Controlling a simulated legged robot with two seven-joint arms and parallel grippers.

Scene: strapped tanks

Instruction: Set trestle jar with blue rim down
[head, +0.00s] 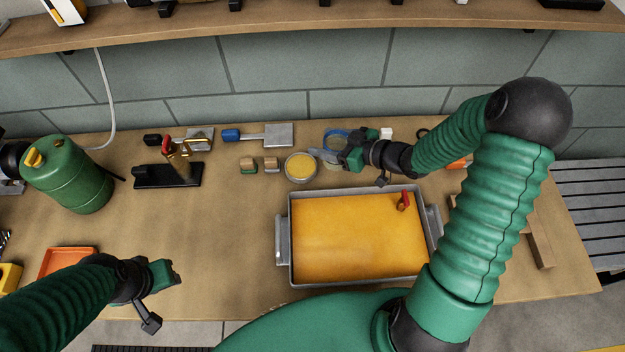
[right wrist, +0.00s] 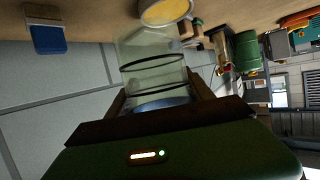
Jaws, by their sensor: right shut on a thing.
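The clear glass jar with a blue rim (head: 334,137) is at the back middle of the workbench, partly hidden by my right gripper (head: 345,154). In the right wrist view the jar (right wrist: 152,62) stands between my fingers (right wrist: 160,95), with its blue rim close to the palm and dark bands around its body. My right gripper is shut on the jar. I cannot tell whether its base touches the bench. My left gripper (head: 168,274) is empty over the front left of the bench; its finger opening is unclear.
A round tin with yellow contents (head: 300,167) stands just left of the jar. A large metal tray with orange-yellow contents (head: 350,287) lies in front. Small brushes, blocks and a green tank (head: 75,178) are further left. Bench space left of the tray is clear.

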